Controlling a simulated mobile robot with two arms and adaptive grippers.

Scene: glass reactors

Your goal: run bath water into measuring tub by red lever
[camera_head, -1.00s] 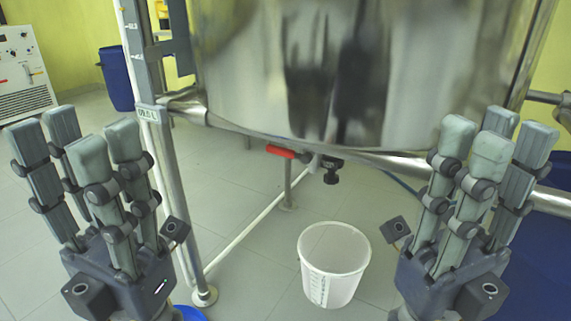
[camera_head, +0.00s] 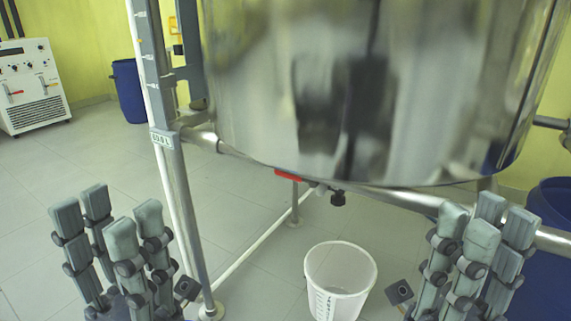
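The red lever (camera_head: 289,175) shows at the lower edge of the large steel bath (camera_head: 350,90), partly hidden by the bath's rim. A black knob (camera_head: 338,198) hangs just right of it. The white measuring tub (camera_head: 340,282) with scale marks stands on the floor below and slightly right of the lever; I see no water in it. My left gripper (camera_head: 112,235) is at the lower left, fingers upright and spread, holding nothing. My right gripper (camera_head: 480,240) is at the lower right, fingers upright, open and empty. Neither touches the lever or tub.
A steel frame post (camera_head: 180,200) with a volume label stands left of the bath. A horizontal steel pipe (camera_head: 400,199) runs below it. A blue barrel (camera_head: 130,90) and white control cabinet (camera_head: 30,85) stand at the back left. Another blue barrel (camera_head: 545,270) is at the right.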

